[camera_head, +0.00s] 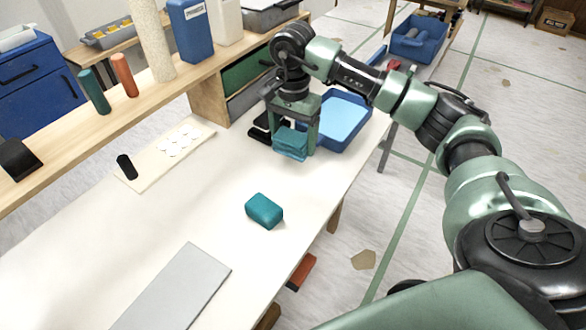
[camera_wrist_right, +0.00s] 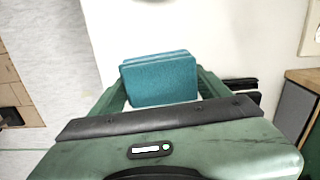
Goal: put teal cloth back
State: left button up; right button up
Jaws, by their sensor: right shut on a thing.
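The teal cloth (camera_head: 290,143) is a folded, layered pad between the fingers of my right gripper (camera_head: 296,140). The gripper is shut on it, beside the blue tray and over the white table. In the right wrist view the cloth (camera_wrist_right: 160,80) sits between the green fingers, with the white table behind it. Whether its lower edge touches the table I cannot tell. A teal sponge-like block (camera_head: 264,210) lies alone on the table nearer to me. My left gripper is not in view.
A blue tray (camera_head: 358,142) with light blue inside stands right behind my right gripper. A black item (camera_head: 262,128) lies to its left. A grey plate (camera_head: 175,290) lies in front, and a board with white discs (camera_head: 150,170) at left. A wooden shelf (camera_head: 130,105) runs along the back.

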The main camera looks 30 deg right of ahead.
send_over(293, 179)
notch_tip(293, 179, down, 6)
jog(key=shift+r, duration=0.1)
notch_tip(293, 179, down, 5)
jog(key=shift+f+p, duration=0.1)
jog(key=shift+p, duration=0.3)
jog(key=shift+f+b, duration=0.25)
jog(key=shift+b, duration=0.15)
jog(key=o, duration=1.4)
